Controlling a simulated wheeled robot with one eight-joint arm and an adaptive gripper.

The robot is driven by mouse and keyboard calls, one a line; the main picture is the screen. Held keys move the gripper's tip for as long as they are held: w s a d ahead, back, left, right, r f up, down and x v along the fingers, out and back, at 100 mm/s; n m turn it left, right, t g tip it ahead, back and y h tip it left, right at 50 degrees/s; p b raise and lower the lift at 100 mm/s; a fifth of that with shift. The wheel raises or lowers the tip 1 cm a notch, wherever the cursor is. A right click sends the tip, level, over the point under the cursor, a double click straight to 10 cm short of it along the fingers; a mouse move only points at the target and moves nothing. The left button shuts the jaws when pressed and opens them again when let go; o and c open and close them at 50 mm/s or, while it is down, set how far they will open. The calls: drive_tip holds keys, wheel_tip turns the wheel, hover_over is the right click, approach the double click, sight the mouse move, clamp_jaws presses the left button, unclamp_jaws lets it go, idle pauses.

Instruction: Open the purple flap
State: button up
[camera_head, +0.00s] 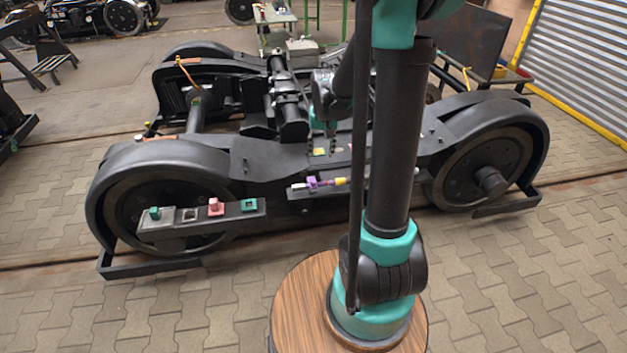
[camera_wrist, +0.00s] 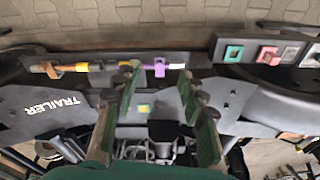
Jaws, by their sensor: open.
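The purple flap (camera_head: 312,183) is a small purple piece on a thin rod along the dark side ledge of the bogie. In the wrist view the purple flap (camera_wrist: 159,68) shows as an upright tab near a white rod end (camera_wrist: 177,66), with a yellow piece (camera_wrist: 82,67) farther left. My gripper (camera_head: 333,142) hangs over the bogie frame, behind and above the flap in the head view. In the wrist view my gripper (camera_wrist: 161,84) has its two fingers spread, with nothing between them. The flap appears beyond the fingertips, apart from them.
A grey ledge (camera_head: 240,211) with green, grey and pink blocks juts out at the left. Large black wheels (camera_head: 165,205) stand at both ends of the bogie. A small yellow label (camera_wrist: 144,109) lies on the frame.

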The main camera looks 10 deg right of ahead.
drive_tip(key=m+g, duration=0.2)
hover_over(313, 181)
wheel_tip(313, 181, down, 8)
wheel_tip(313, 181, down, 18)
drive_tip(key=shift+s+r, duration=0.1)
drive_tip(key=shift+r, duration=0.05)
clamp_jaws()
idle(0.3)
